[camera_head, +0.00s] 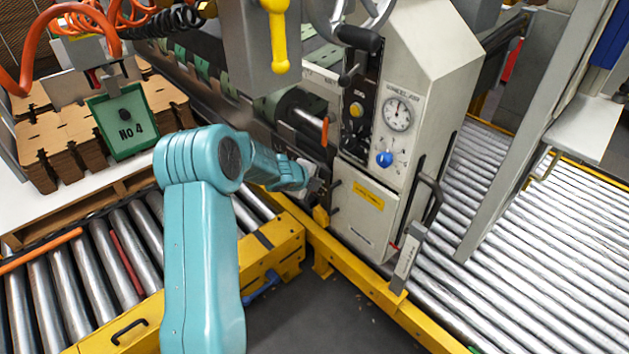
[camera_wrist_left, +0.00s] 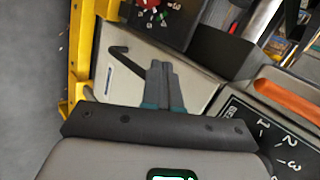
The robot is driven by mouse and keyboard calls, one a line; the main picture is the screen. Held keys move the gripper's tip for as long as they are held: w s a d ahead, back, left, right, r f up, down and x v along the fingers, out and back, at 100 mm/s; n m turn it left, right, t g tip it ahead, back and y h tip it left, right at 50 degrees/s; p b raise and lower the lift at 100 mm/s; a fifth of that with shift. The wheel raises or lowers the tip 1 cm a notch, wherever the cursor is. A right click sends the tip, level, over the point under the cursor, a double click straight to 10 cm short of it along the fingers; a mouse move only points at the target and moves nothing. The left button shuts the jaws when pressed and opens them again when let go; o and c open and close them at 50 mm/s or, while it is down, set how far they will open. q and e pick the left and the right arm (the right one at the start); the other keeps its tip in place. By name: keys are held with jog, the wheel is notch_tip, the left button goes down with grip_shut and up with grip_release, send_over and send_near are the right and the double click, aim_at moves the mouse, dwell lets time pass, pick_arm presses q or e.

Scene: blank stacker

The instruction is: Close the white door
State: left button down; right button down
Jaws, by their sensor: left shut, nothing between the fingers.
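The white door (camera_head: 358,222) is a pale panel with a yellow label, low on the front of the white machine cabinet. I cannot tell for certain whether it is flush or slightly ajar. My left arm reaches in from the lower left. Its gripper (camera_head: 316,186) is beside the door's left edge. In the left wrist view the shut, empty fingers (camera_wrist_left: 160,72) are in front of a pale panel (camera_wrist_left: 195,78), which looks like the door, with a dark bent handle (camera_wrist_left: 122,56). Contact is unclear. My right gripper is not in view.
The cabinet carries a gauge (camera_head: 397,114) and a blue knob (camera_head: 384,158). A black handle (camera_head: 432,195) sticks out at its right side. A yellow rail (camera_head: 345,264) runs below. Roller conveyors (camera_head: 540,270) lie right and left. Grey floor (camera_head: 320,318) is open in front.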

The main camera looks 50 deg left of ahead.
pick_arm(q)
jog(key=a+p+v, duration=0.1)
jog(key=p+v, duration=0.1)
jog(key=v, duration=0.7)
jog(key=shift+a+p, duration=0.25)
jog(key=shift+p, duration=0.15)
jog(key=w+d+f+n+g+h, duration=0.1)
jog(key=d+f+n+h, duration=0.15)
jog(key=d+f, duration=0.4)
jog(key=w+d+f+n+h, duration=0.1)
jog(key=w+d+f+n, duration=0.2)
jog(key=d, duration=0.7)
jog(key=s+d+f+n+g+h, duration=0.1)
jog(key=s+d+f+n+g, duration=0.2)
jog(key=d, duration=0.5)
jog(key=s+d+f+n+h, duration=0.25)
jog(key=s+d+f, duration=0.2)
jog(key=d, duration=0.45)
jog(key=s+d+f+n+g, duration=0.2)
jog(key=s+d+n, duration=0.1)
jog(key=s+d, duration=0.3)
jog(key=s+d+f+n+g, duration=0.3)
jog(key=s+d, duration=0.1)
jog(key=s, duration=0.3)
notch_tip(320, 180, up, 10)
jog(key=p, duration=1)
jog(key=shift+w+a, duration=0.15)
jog(key=shift+w, duration=0.1)
